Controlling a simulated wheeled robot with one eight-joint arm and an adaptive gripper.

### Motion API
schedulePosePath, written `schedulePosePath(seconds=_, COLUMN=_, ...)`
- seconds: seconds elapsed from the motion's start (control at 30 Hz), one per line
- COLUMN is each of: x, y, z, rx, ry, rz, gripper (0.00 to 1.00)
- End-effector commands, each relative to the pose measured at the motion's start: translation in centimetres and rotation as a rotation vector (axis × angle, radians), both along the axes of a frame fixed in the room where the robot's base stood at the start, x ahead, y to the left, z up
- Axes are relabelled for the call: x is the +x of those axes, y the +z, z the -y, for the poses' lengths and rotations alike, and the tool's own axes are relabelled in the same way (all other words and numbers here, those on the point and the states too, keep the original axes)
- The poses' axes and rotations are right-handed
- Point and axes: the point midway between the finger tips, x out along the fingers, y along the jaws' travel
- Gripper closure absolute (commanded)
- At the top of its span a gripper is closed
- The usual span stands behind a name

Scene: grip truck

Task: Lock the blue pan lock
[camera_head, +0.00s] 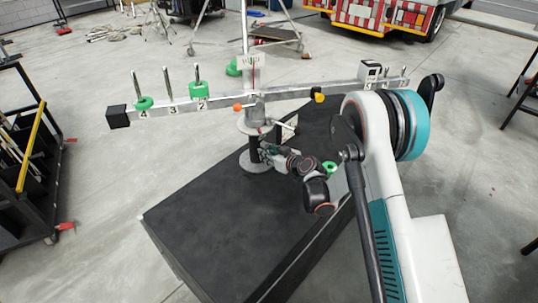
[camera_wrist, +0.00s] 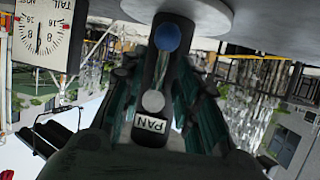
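The blue pan lock (camera_wrist: 167,37) is a round blue knob at the upper middle of the wrist view, on a dark upright plate. A grey round knob sits lower on this plate, above an upside-down white PAN label (camera_wrist: 150,125). My gripper (camera_wrist: 162,80) has its dark green fingers apart on either side of the plate; I see no clear contact with the blue knob. In the head view my gripper (camera_head: 272,148) is beside the metal post under the beam; the blue knob cannot be made out there.
The balance beam (camera_head: 180,106) carries green weights (camera_head: 199,90) at left. A black platform (camera_head: 225,225) lies under the post. A TAIL dial (camera_wrist: 42,32) is at the upper left of the wrist view. A tool rack (camera_head: 30,150) stands at far left.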

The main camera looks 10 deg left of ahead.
Motion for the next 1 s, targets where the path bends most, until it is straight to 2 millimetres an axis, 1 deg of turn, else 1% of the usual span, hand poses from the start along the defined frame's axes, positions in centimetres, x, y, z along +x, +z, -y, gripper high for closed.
schedulePosePath(seconds=0.17, x=0.01, y=0.03, z=0.0, rx=0.0, ry=0.0, rz=0.0, gripper=0.7)
schedulePosePath(seconds=0.2, x=0.0, y=0.04, z=0.01, rx=0.0, ry=0.0, rz=0.0, gripper=0.75)
schedulePosePath(seconds=0.23, x=0.0, y=0.04, z=0.01, rx=0.0, ry=0.0, rz=0.0, gripper=0.81)
schedulePosePath(seconds=0.27, x=0.01, y=0.04, z=0.02, rx=0.0, ry=0.0, rz=0.0, gripper=0.88)
schedulePosePath(seconds=0.3, x=0.0, y=0.03, z=0.03, rx=0.0, ry=0.0, rz=0.0, gripper=0.97)
schedulePosePath(seconds=0.33, x=-0.01, y=0.03, z=0.02, rx=0.0, ry=0.0, rz=0.0, gripper=1.0)
schedulePosePath(seconds=0.73, x=0.0, y=0.07, z=0.03, rx=0.022, ry=0.0, rz=-0.037, gripper=1.0)
schedulePosePath(seconds=1.0, x=-0.08, y=0.19, z=-0.02, rx=0.106, ry=0.0, rz=-0.181, gripper=1.0)
